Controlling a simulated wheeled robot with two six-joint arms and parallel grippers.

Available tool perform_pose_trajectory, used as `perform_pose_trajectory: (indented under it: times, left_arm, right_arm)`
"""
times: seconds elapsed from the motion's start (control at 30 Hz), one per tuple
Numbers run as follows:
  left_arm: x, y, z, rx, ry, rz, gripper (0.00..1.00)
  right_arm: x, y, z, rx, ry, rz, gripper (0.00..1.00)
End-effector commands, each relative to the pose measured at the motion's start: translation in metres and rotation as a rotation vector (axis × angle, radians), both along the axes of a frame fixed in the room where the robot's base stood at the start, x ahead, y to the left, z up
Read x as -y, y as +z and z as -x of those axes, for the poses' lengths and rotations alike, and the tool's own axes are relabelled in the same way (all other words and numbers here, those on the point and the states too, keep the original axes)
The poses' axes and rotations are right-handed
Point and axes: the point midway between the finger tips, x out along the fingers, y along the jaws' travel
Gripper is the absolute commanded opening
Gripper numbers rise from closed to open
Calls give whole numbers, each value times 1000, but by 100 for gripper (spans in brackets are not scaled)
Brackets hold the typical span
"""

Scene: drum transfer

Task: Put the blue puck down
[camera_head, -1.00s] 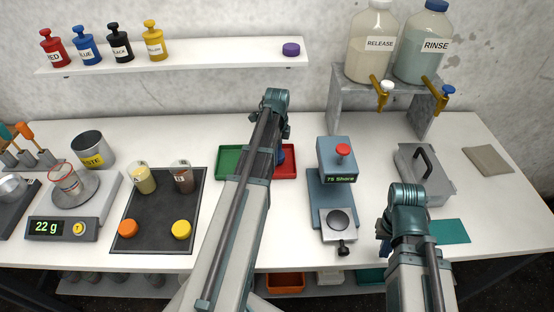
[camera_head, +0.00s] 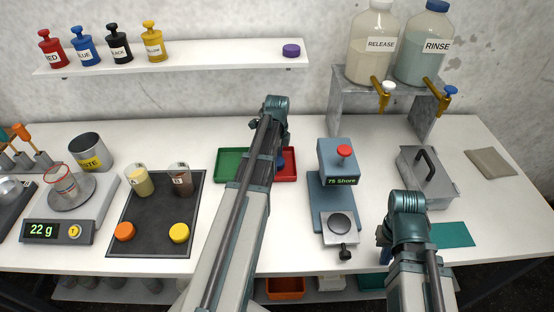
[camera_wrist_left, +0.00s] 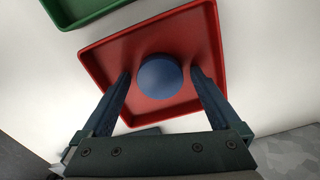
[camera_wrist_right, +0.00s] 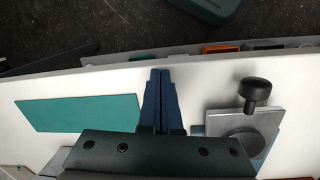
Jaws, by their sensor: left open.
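The blue puck (camera_wrist_left: 160,76) lies in the red tray (camera_wrist_left: 200,28), seen in the left wrist view. My left gripper (camera_wrist_left: 160,82) is open, with one finger on each side of the puck and a visible gap at each side. In the head view my left arm covers much of the red tray (camera_head: 290,172), and only a bit of blue shows beside it. My right gripper (camera_wrist_right: 160,74) is shut and empty, above the white table near its front edge.
A green tray (camera_head: 229,165) adjoins the red tray on the left. The hardness tester (camera_head: 338,185), reading 75 Shore, stands to the right. A dark mat (camera_head: 155,215) with beakers and orange and yellow pucks lies to the left. A teal mat (camera_wrist_right: 80,113) is near my right gripper.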

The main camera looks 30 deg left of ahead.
Motion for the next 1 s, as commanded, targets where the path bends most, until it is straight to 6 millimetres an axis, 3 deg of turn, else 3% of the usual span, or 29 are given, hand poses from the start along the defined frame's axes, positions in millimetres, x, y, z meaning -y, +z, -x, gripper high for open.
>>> perform_pose_trajectory:
  times: [0.37, 1.0]
  left_arm:
    - [0, 21, 0, 0, 0, 0, 96]
    - [0, 112, 0, 0, 0, 0, 96]
  right_arm:
    - [0, 21, 0, 0, 0, 0, 0]
    - [0, 112, 0, 0, 2, 0, 0]
